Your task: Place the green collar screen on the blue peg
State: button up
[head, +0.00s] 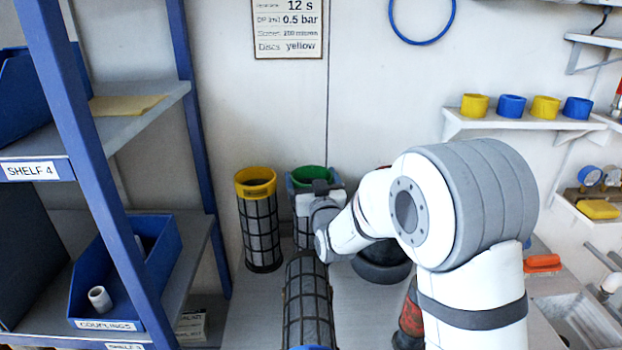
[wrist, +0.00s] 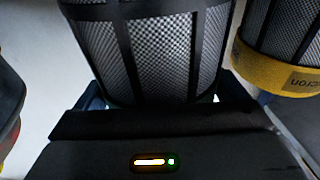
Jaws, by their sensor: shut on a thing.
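The green collar screen, a dark mesh cylinder with a green top ring (head: 311,174), is near the back wall, right of the yellow collar screen. My gripper (head: 316,184) is shut on it near the collar. My wrist covers much of its body, and I cannot tell whether its foot touches the surface. In the wrist view the mesh body (wrist: 155,50) fills the middle, upright between my fingers. I cannot make out the blue peg in either view.
The yellow collar screen (head: 257,215) stands close to the left; it also shows in the wrist view (wrist: 280,65). Another dark screen (head: 307,300), with blue at its lower edge, is in front. A blue shelf rack (head: 105,180) bounds the left.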

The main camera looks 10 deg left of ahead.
jog(key=o, duration=1.2)
jog(key=shift+c, duration=0.2)
jog(key=shift+o, duration=0.7)
jog(key=b+v, duration=0.2)
jog(key=v, duration=1)
jog(key=shift+r, duration=0.15)
